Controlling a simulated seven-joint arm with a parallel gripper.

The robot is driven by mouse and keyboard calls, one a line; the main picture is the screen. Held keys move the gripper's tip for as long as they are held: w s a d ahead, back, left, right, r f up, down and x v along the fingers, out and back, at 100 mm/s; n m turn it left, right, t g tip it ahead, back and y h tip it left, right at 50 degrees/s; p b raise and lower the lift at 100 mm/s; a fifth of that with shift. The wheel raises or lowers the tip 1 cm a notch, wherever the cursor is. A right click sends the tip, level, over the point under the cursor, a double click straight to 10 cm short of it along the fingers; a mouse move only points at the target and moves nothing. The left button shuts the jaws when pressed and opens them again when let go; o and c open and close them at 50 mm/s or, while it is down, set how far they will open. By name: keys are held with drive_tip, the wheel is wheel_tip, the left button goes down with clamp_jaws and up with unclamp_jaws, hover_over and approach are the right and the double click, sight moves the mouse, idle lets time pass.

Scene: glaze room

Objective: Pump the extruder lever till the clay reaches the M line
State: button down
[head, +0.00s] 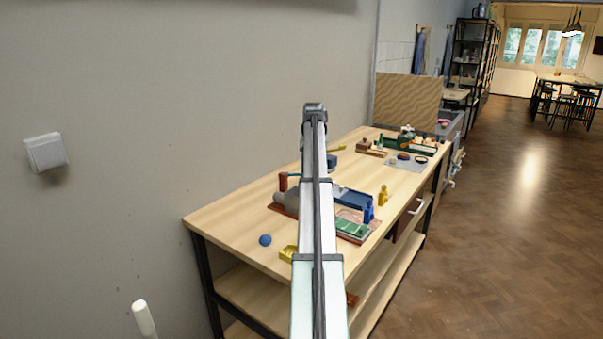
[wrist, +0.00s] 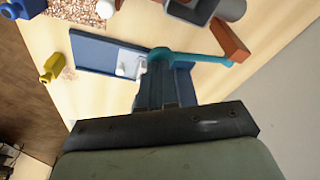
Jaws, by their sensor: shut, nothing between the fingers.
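The extruder's grey body (head: 288,198) sits on the bench on a reddish-brown base, left of my arm in the head view. Its teal lever (wrist: 200,57) with a reddish-brown handle (wrist: 230,42) crosses the wrist view. A blue tray (wrist: 88,50) with a pale panel lies beside the lever's other end. The blue tray also shows right of my arm in the head view (head: 355,199). My gripper (wrist: 168,65) is shut and empty, its fingertips over or beside the lever's rounded end; contact is unclear. I cannot make out the clay's end or an M line.
Yellow (head: 383,195) and blue (head: 369,213) figures stand right of my arm, near a green-topped box (head: 352,229). More tools stand at the bench's far end. A wall runs along the left.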

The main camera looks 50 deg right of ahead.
drive_tip(key=shift+s+a+x, duration=0.1)
drive_tip(key=shift+a+x, duration=0.1)
drive_tip(key=shift+x, duration=1)
drive_tip(key=shift+s+a+x, duration=0.15)
drive_tip(key=shift+a+x, duration=0.05)
drive_tip(key=shift+x, duration=1)
drive_tip(key=shift+f, duration=1.9)
drive_tip(key=shift+w+d+v, duration=0.15)
drive_tip(key=shift+d+v, duration=0.1)
drive_tip(key=shift+v, duration=1.35)
drive_tip(key=shift+w+d+v, duration=0.2)
drive_tip(key=shift+d+v, duration=0.1)
drive_tip(key=shift+v, duration=1.25)
drive_tip(key=shift+w+d+v, duration=0.15)
drive_tip(key=shift+d+v, duration=0.1)
drive_tip(key=shift+v, duration=1.35)
